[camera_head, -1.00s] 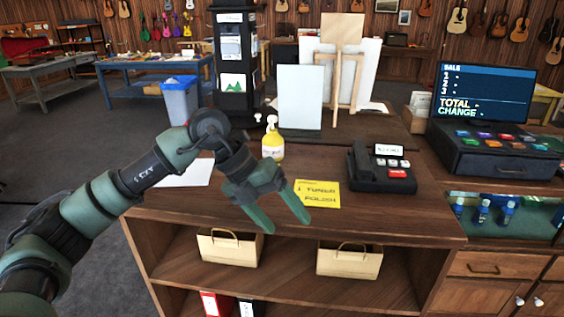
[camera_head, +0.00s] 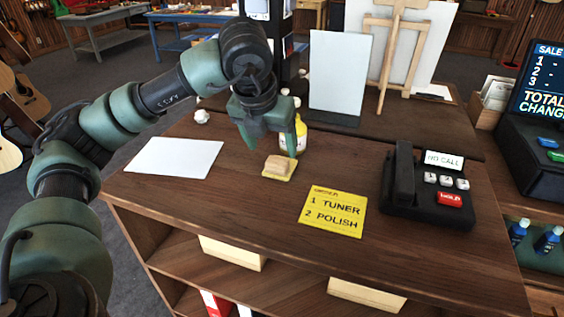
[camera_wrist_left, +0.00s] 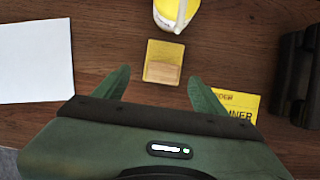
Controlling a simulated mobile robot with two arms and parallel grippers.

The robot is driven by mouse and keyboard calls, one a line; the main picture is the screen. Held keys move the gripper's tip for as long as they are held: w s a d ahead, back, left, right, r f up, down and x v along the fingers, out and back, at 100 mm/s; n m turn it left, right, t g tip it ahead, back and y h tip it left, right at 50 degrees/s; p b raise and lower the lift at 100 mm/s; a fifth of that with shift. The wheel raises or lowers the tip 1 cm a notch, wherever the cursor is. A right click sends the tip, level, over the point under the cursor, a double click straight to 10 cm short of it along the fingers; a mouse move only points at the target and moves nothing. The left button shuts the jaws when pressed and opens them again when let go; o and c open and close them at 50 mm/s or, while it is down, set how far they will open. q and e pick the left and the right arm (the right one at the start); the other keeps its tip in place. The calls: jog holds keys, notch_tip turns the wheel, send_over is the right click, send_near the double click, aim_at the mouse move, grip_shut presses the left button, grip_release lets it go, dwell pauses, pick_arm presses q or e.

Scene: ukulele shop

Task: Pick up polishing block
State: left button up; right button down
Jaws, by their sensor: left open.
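The polishing block (camera_head: 279,165) is a small tan block lying on a yellow cloth-like square on the wooden counter. In the left wrist view the block (camera_wrist_left: 161,73) lies on its yellow square, ahead of and between my fingertips. My left gripper (camera_head: 272,150) is open and empty, pointing down above and behind the block in the head view. In the left wrist view both green fingers of the left gripper (camera_wrist_left: 160,82) are spread apart, one on each side of the block, not touching it. My right gripper is in neither view.
A yellow pump bottle (camera_head: 297,136) stands just behind the block. A white sheet (camera_head: 174,157) lies to the left. A white panel (camera_head: 338,78) stands behind.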

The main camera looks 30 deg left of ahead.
aim_at(278, 159)
pick_arm(q)
jog(key=shift+p+x, duration=0.55)
jog(key=shift+x, duration=0.5)
jog(key=x, duration=0.3)
jog(key=shift+w+d+f+p, duration=0.2)
jog(key=shift+w+d+p, duration=0.1)
jog(key=shift+p, duration=0.1)
jog(key=shift+f, duration=0.1)
jog(key=c, duration=1.4)
jog(key=shift+c, duration=0.4)
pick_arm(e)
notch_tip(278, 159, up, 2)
